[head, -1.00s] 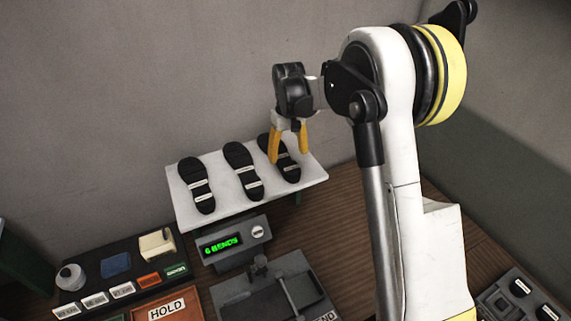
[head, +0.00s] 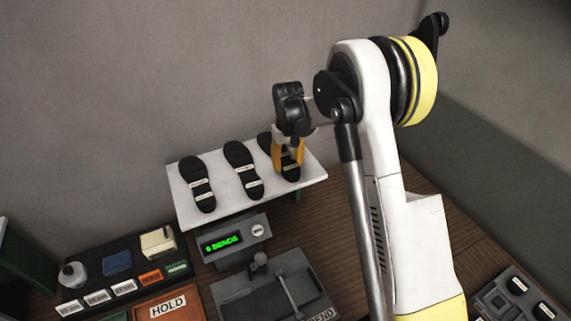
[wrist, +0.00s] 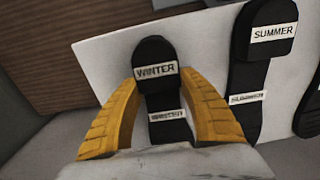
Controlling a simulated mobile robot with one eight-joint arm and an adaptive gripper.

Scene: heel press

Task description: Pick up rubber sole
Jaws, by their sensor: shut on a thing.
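Several black rubber soles with white labels lie on a white shelf (head: 222,208). The right-hand sole (head: 290,172) is between the yellow fingers of my gripper (head: 287,165), which is shut on it. In the wrist view this sole (wrist: 155,103) bears two labels, the upper reading WINTER, and the fingers (wrist: 160,110) lie along both its sides. The middle sole (head: 243,168) also shows in the wrist view, labelled SUMMER (wrist: 262,60). The left sole (head: 197,183) lies apart from it. My gripper hides part of the held sole.
Below the shelf stand a grey device with a green display (head: 222,243) and a grey bending fixture (head: 270,295). A dark tray (head: 120,265) with small items and an orange HOLD tray (head: 168,305) are at lower left. A grey panel (head: 515,298) is at lower right.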

